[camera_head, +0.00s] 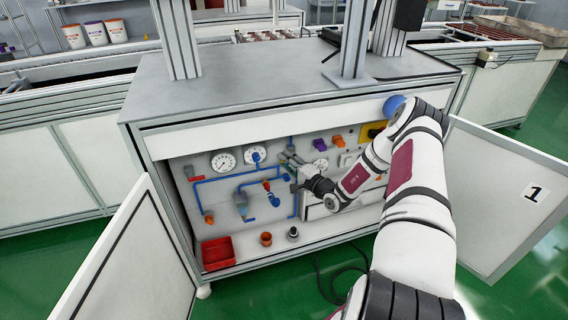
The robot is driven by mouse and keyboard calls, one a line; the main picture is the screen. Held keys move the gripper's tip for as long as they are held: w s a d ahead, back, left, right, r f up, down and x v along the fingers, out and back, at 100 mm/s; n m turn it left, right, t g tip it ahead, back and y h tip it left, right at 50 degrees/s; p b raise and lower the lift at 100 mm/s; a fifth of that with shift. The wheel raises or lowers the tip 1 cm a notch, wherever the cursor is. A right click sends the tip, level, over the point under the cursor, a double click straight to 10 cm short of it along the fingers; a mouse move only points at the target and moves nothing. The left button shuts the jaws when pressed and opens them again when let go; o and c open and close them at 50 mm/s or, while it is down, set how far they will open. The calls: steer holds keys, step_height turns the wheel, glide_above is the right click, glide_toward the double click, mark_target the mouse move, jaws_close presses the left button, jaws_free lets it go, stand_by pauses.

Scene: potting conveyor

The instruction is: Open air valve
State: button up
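I cannot tell which fitting is the air valve. My gripper (288,162) reaches in from the right and is close to the panel, right of the gauges, at the vertical blue line. Its fingers are small and cover part of the panel, so contact and opening cannot be made out.
The cabinet doors stand open at left (125,255) and right (490,205). A red bin (218,253), an orange cup (266,239) and a dark-topped piece (293,233) are on the cabinet floor. Purple and orange knobs (338,141) are right of my gripper. A cable lies on the green floor.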

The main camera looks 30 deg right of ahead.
steer(key=shift+w+a, duration=0.1)
steer(key=shift+w, duration=0.55)
jaws_close()
